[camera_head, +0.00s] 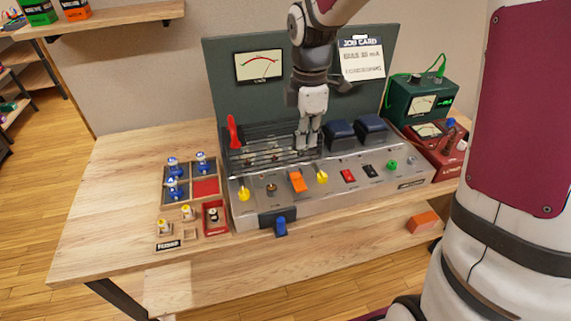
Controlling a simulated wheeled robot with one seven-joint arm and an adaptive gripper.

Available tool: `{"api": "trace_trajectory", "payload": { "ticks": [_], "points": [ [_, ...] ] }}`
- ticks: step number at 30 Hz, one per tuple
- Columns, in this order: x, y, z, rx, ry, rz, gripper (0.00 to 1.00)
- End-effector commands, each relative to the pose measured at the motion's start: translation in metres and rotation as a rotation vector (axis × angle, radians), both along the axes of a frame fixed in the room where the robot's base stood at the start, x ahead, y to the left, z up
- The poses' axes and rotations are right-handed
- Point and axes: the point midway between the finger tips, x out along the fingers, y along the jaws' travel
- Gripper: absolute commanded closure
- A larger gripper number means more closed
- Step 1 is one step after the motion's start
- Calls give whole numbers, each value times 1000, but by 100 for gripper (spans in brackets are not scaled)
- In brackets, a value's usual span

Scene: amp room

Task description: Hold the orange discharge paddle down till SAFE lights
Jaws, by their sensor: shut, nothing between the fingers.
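The orange discharge paddle (297,181) sits on the sloped front panel of the grey amp chassis (330,196), between a brown round knob and a yellow knob. My gripper (304,146) points down over the chassis top, behind and above the paddle, and looks apart from it. Its fingers are together and hold nothing. A small green indicator (392,165) shows at the right of the front panel. The panel labels are too small to read, so I cannot tell which lamp is SAFE or whether it is lit.
A red lever (232,132) stands left of my gripper. Two dark blue blocks (341,135) stand right of it. A wooden tray (190,160) of blue-topped parts lies left. A green meter box (420,100) and a red box (440,145) stand right.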

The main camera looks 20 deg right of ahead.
Motion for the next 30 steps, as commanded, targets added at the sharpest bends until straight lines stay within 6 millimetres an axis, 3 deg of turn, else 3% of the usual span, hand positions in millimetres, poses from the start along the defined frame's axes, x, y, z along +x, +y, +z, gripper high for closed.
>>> {"api": "trace_trajectory", "payload": {
  "ticks": [17,23,30],
  "points": [
    [4,0,-12,7,10,33,100],
    [4,1,-40,7,13,33,100],
    [3,1,-88,7,13,34,100]
  ]
}}
